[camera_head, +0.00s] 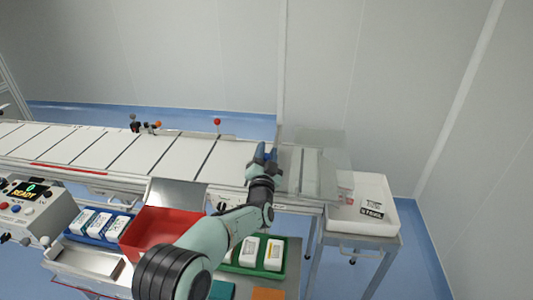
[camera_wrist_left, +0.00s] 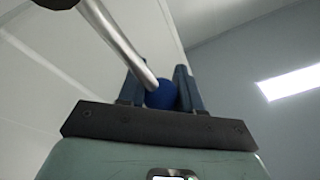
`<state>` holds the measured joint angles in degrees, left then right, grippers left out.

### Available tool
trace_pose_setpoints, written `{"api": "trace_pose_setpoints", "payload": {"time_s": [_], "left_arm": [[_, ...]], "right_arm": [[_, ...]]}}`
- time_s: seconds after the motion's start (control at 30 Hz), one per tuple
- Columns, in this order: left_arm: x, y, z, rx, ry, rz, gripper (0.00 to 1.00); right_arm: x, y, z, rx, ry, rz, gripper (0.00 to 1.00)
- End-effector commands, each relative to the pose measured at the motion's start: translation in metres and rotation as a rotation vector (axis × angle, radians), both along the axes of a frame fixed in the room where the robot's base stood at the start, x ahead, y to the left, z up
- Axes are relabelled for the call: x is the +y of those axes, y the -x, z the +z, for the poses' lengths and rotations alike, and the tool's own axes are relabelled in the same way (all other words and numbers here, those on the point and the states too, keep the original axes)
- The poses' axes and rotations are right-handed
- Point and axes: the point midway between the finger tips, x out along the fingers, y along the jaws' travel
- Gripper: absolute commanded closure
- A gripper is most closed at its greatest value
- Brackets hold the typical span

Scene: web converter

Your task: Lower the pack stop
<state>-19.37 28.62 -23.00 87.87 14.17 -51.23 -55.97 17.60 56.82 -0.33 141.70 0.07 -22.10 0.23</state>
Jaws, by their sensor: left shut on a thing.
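My left gripper (camera_head: 264,152) is over the right part of the conveyor in the head view. In the left wrist view its two dark fingers (camera_wrist_left: 160,92) are shut on a blue ball knob (camera_wrist_left: 161,96). The knob sits at the end of a bent metal lever (camera_wrist_left: 118,42), which runs to the upper left; I take it to be the pack stop's handle. In the head view the arm and gripper hide the lever and knob. A clear guard panel (camera_head: 318,150) stands just right of the gripper. My right gripper is not in view.
A white bin labelled STAGE (camera_head: 362,222) stands on a stand at the right. In front of the conveyor (camera_head: 110,150) are a red tray (camera_head: 150,230), a blue tray with white packs (camera_head: 72,235), a green tray (camera_head: 276,263) and a control box (camera_head: 30,208) showing READY. A red-knobbed post (camera_head: 217,123) stands behind.

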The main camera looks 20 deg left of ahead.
Motion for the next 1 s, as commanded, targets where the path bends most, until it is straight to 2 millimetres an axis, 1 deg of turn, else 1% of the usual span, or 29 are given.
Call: {"api": "trace_pose_setpoints", "payload": {"time_s": [0.03, 0.13, 0.17, 0.2, 0.23, 0.53, 0.67, 0.77, 1.0], "left_arm": [[0.001, 0.000, -0.007, 0.015, -0.007, 0.002, 1.00], [0.001, 0.000, -0.007, 0.016, -0.006, 0.001, 1.00], [0.001, 0.000, -0.007, 0.016, -0.006, 0.001, 0.63], [0.001, 0.000, -0.007, 0.016, -0.006, 0.001, 0.49], [0.000, 0.000, -0.007, 0.014, -0.005, 0.001, 0.42], [-0.001, 0.001, -0.003, 0.005, -0.001, -0.001, 0.42], [-0.003, 0.008, -0.004, 0.004, 0.000, -0.002, 0.42], [-0.007, 0.021, -0.007, 0.005, 0.002, -0.003, 0.42], [-0.020, 0.067, -0.019, 0.007, 0.001, -0.003, 0.42]], "right_arm": [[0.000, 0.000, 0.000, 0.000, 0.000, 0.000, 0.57], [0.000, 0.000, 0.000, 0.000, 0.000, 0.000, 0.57], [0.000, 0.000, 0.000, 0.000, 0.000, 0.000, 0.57], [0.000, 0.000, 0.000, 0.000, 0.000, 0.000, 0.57], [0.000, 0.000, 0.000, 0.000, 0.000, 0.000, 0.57], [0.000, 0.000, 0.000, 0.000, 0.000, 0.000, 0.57], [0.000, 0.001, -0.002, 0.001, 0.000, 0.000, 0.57], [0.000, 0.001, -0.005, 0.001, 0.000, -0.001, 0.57], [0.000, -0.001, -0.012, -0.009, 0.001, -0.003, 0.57]]}}
